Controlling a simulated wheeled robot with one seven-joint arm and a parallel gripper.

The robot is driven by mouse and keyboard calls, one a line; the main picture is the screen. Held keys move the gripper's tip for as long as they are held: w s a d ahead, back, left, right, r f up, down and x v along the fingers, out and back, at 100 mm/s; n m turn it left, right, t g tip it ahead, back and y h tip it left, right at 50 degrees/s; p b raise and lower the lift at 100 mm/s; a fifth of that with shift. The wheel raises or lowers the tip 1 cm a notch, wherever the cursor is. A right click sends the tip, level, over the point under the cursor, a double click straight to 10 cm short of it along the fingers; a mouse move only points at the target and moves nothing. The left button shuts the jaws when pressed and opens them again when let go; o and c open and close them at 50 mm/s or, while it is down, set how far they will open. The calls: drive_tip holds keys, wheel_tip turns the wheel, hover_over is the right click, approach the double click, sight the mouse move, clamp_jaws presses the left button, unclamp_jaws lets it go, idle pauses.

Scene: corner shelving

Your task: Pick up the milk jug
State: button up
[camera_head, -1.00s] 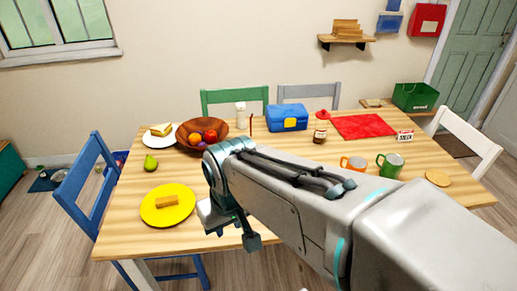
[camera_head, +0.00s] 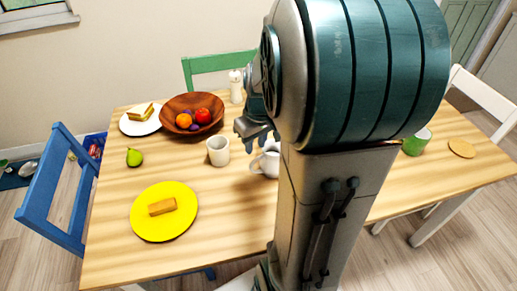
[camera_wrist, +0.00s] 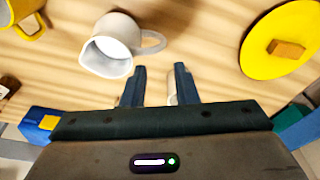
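A white jug (camera_head: 268,162) with a side handle stands on the wooden table, partly hidden by my arm in the head view. In the wrist view the jug (camera_wrist: 112,48) is up and left of the fingers, its handle pointing right. A small white cup (camera_head: 218,151) stands left of the jug; a pale part of what seems to be it shows between the fingers in the wrist view (camera_wrist: 172,92). My gripper (camera_head: 254,134) is above the table behind the jug. In the wrist view my gripper (camera_wrist: 158,80) is open, with both fingers apart from the jug.
A green mug (camera_head: 417,143) is on the right. A blue box (camera_wrist: 42,122) shows beside my gripper in the wrist view.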

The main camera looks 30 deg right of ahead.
sight(253, 163)
drive_tip(key=f, duration=0.6)
drive_tip(key=shift+w+f, duration=0.15)
drive_tip(key=shift+w, duration=0.15)
drive_tip(key=shift+w+f+b, duration=0.15)
drive_tip(key=shift+f+b, duration=0.05)
drive_tip(key=shift+f, duration=0.85)
drive_tip(key=shift+w+f+b, duration=0.15)
drive_tip(key=shift+w+f, duration=0.05)
drive_tip(key=shift+f, duration=0.85)
drive_tip(key=shift+w+f+b, duration=0.15)
drive_tip(key=shift+f+b, duration=0.05)
drive_tip(key=shift+f, duration=0.85)
drive_tip(key=shift+c, duration=0.4)
clamp_jaws()
